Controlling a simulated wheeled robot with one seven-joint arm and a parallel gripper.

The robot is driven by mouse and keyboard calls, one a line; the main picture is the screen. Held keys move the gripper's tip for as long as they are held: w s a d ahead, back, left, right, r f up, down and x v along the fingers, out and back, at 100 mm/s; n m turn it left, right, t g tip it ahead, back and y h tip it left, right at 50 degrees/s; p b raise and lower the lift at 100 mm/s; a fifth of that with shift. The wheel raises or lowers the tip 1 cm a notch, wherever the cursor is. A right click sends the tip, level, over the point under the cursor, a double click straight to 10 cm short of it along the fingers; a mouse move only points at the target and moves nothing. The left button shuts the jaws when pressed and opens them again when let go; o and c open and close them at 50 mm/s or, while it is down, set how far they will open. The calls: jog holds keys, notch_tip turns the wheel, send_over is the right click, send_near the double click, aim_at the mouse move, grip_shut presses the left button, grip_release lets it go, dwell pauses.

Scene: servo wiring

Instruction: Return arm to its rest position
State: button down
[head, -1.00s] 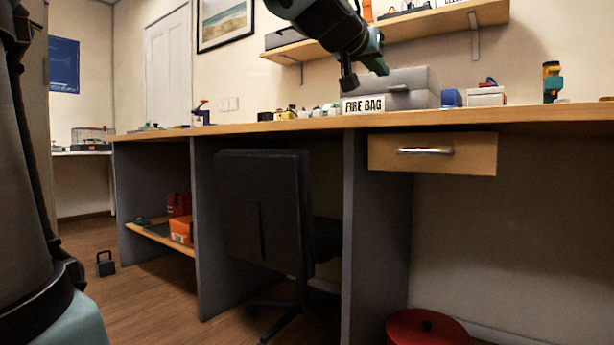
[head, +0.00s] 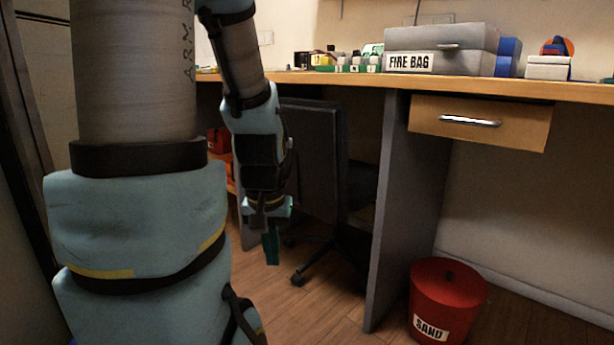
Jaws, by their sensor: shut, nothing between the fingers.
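My arm fills the left side of the head view, with its thick upper links at the far left and a thinner forearm hanging down beside them. My gripper (head: 271,247) points downward at the end of that forearm, below the bench top and in front of the chair and floor. It is shut and holds nothing. It hangs clear, and I see it touching nothing.
The wooden bench (head: 330,86) runs across, with a grey fire bag box (head: 440,42) and small items on it. A dark chair (head: 318,140) stands under the bench behind my gripper. A red sand bucket (head: 447,298) stands on the floor at right.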

notch_tip(320, 180, up, 38)
jog(key=p, duration=3.7)
